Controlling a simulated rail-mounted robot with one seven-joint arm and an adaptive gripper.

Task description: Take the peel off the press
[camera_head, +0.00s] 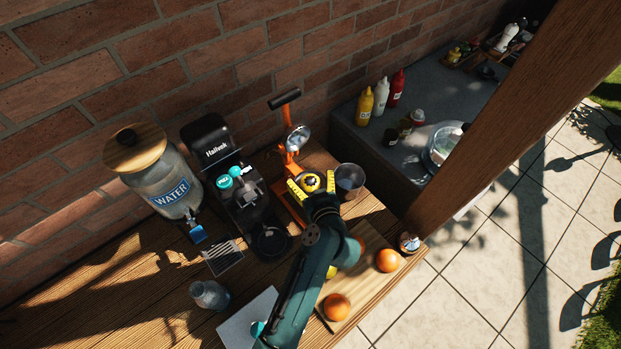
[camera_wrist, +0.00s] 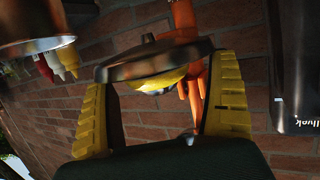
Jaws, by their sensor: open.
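The orange press (camera_head: 291,158) stands on the wooden table near the wall, with its handle raised. It also shows in the wrist view (camera_wrist: 193,85). A yellow peel (camera_head: 311,181) sits at the press's lower part. In the wrist view the peel (camera_wrist: 165,82) shows partly, against a metal dish (camera_wrist: 150,63) that hides some of it. My gripper (camera_head: 313,186) is open, with its yellow fingers on either side of the peel. In the wrist view my gripper (camera_wrist: 162,88) also spans the peel and dish. I cannot tell whether either finger touches the peel.
A metal cup (camera_head: 349,181) stands close right of the press. A black coffee machine (camera_head: 243,190) is close left. Oranges (camera_head: 387,260) lie on a cutting board (camera_head: 365,300) at the front, near my arm. A water jar (camera_head: 165,180) stands further left.

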